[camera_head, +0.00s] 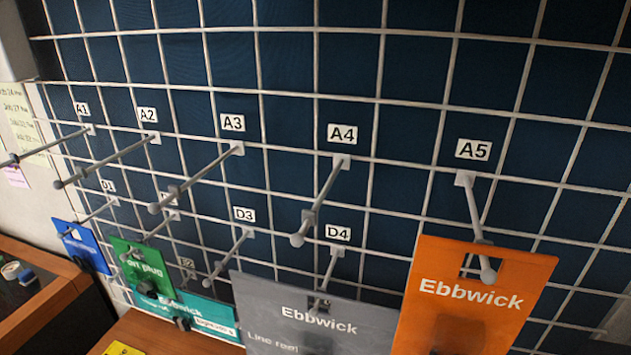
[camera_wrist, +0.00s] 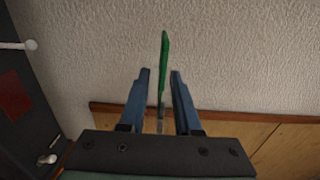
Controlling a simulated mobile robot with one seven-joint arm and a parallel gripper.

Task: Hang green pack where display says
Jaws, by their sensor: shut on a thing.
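In the wrist view, my gripper (camera_wrist: 161,76) is shut on a thin green pack (camera_wrist: 164,52), seen edge-on between the blue fingers and reaching beyond their tips. Its printed face cannot be seen there. My gripper does not show in the head view. In the head view, a white wire grid (camera_head: 420,103) carries labelled hooks. The hooks A1 (camera_head: 45,146), A2 (camera_head: 108,162), A3 (camera_head: 200,175) and A4 (camera_head: 322,198) are bare. A green pack (camera_head: 140,260) hangs in the row below, its label partly hidden by a hook. No readable display is in view.
An orange Ebbwick pack (camera_head: 440,335) hangs on A5, a grey one (camera_head: 290,300) at D4, a blue one (camera_head: 85,247) at D1. A teal pack (camera_head: 205,310) hangs lower. D3's hook (camera_head: 228,260) looks bare. In the wrist view, a wooden surface (camera_wrist: 270,130) lies below a pale wall.

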